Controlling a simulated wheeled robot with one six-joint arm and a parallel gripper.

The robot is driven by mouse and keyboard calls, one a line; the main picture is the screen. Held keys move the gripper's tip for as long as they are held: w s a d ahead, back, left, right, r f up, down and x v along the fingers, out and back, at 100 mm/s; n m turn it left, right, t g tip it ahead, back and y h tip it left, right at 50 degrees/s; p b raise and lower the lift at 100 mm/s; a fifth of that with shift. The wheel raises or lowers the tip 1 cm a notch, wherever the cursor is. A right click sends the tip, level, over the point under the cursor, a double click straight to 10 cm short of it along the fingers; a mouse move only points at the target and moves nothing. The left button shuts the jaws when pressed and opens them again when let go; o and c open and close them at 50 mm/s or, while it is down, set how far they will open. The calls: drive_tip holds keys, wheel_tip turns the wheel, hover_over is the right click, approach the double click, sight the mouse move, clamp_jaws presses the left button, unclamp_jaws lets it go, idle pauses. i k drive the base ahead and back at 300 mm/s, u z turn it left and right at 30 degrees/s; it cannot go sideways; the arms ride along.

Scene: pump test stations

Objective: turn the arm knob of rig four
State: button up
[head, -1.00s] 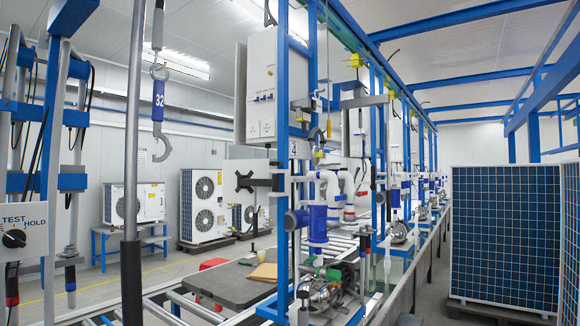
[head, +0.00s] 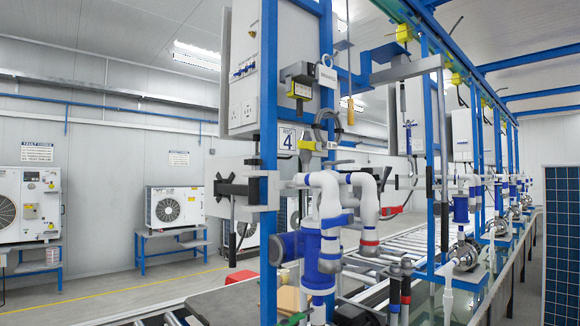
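A plate with a blue number 4 (head: 304,143) hangs on the blue frame of the nearest rig (head: 268,120). On that rig's front post, a black arm (head: 258,189) reaches left to a black cross-shaped bracket (head: 225,187) in front of a grey panel. A small dark part sits on the post just above the arm; I cannot tell whether it is the arm knob. White pipes with blue fittings (head: 328,215) stand just right of the post. My gripper is not in view.
A white electrical box (head: 244,85) is above the arm. A conveyor and dark board (head: 225,303) lie below. Boxed fan units (head: 175,207) stand along the back wall. More rigs recede to the right.

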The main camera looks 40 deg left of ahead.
sight(253, 162)
drive_tip(key=i, duration=2.1)
drive_tip(key=u, duration=3.05)
